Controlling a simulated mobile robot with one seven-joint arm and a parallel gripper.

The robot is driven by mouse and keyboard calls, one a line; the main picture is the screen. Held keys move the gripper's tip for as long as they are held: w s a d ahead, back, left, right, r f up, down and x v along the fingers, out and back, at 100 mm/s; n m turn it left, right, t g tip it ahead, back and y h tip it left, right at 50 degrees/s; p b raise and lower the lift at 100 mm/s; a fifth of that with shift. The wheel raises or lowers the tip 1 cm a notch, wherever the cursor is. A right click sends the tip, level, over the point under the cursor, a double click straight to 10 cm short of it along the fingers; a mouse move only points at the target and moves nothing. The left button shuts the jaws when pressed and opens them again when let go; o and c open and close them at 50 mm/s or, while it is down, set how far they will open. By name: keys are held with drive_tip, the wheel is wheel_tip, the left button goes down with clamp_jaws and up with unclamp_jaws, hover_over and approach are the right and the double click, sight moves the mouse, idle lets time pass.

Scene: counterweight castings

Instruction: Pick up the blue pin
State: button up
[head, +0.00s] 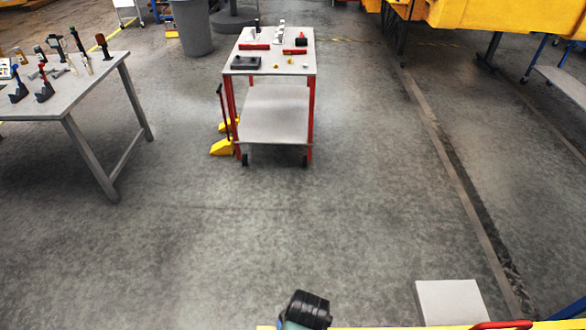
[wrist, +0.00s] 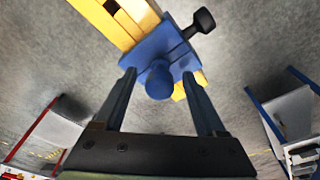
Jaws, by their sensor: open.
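In the wrist view a blue piece with a rounded blue end, which looks like the blue pin (wrist: 159,82), is at the upper middle. It sits against a blue block (wrist: 160,50) joined to a yellow bar (wrist: 110,22). A black knob (wrist: 204,20) sticks out of the block to the upper right. My gripper (wrist: 158,92) is open, with one finger on each side of the rounded end. I cannot tell whether the fingers touch the block behind it. The pin does not show clearly in the head view.
A yellow rail (head: 400,327) runs along the bottom edge of the head view, beside a white box (head: 450,303). A red-legged cart (head: 275,112) and a grey table (head: 75,95) with several tools stand farther off. The floor between is clear.

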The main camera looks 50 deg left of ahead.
clamp_jaws()
drive_tip(key=shift+r, duration=0.15)
wheel_tip(320, 180, up, 10)
drive_tip(key=shift+r, duration=0.1)
drive_tip(key=shift+r+p, duration=0.4)
drive_tip(key=shift+p, duration=1.7)
